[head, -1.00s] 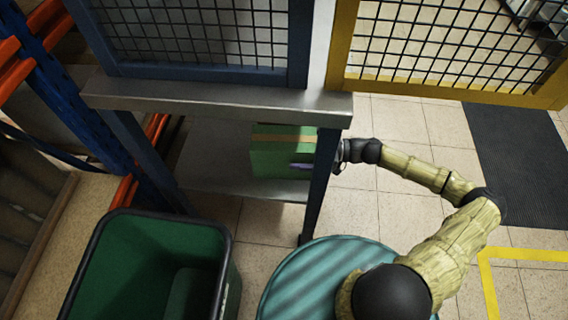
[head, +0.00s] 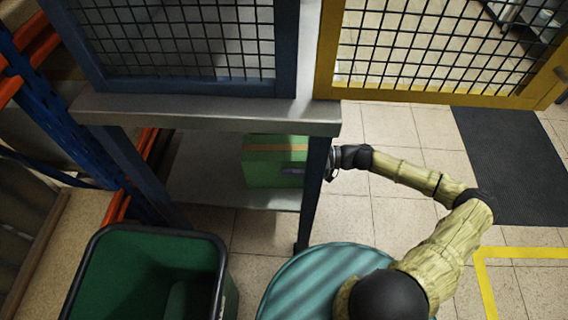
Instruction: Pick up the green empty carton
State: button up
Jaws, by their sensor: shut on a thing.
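The green carton (head: 265,170) sits on or just above the lower shelf (head: 205,185) of a metal bench, towards its right end. It has a tan tape strip across its top and a purple patch at the right of its front. My gripper (head: 328,166) reaches in from the right, behind the bench's dark front leg. It is shut on the carton, though the leg hides the fingertips and the contact. I cannot tell whether the carton's underside touches the shelf.
The bench's steel top (head: 205,112) overhangs the carton. Its dark leg (head: 314,190) stands between carton and wrist. A green bin (head: 150,255) is at the front left, beside an orange and blue rack (head: 75,125). A yellow mesh panel (head: 440,50) stands at the back right. Tiled floor is open at right.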

notch_tip(320, 180, up, 18)
jog(key=p, duration=0.6)
jog(key=shift+w, duration=0.1)
